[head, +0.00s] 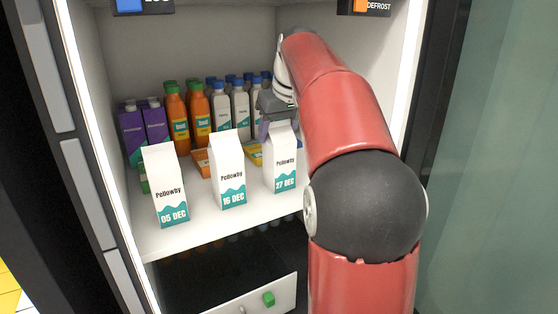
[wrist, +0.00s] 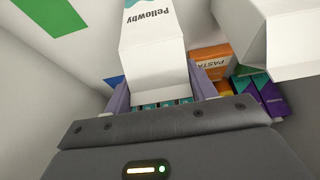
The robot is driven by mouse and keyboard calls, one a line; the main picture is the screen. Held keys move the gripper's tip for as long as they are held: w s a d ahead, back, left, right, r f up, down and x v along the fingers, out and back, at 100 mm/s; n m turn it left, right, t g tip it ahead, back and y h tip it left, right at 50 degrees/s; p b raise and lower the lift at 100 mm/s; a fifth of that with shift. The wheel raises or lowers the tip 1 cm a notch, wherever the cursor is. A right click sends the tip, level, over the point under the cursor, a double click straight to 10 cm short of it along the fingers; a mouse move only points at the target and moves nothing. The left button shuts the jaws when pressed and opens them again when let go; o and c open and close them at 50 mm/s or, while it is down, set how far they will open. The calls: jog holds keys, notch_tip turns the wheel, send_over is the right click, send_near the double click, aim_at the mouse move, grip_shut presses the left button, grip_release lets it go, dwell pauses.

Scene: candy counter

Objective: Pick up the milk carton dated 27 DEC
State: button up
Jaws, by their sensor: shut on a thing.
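Three white and teal Pellowby milk cartons stand in a row at the front of the shelf. The carton dated 27 DEC (head: 280,165) is the rightmost in the head view. My gripper (head: 276,124) is shut on its top from behind and above. In the wrist view, the carton (wrist: 154,45) sits between the two fingers of my gripper (wrist: 158,92). The carton dated 16 DEC (head: 229,172) stands to its left, and the carton dated 05 DEC (head: 165,187) is farther left. I cannot tell whether the held carton touches the shelf.
Orange bottles (head: 178,122), white bottles (head: 240,108) and purple cartons (head: 132,135) stand behind. A pasta box (wrist: 209,62) lies near the held carton. The shelf (head: 190,235) has bare room along its front edge. The cabinet's right wall is close to my arm.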

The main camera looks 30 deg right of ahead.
jog(key=c, duration=0.5)
jog(key=shift+r, duration=0.1)
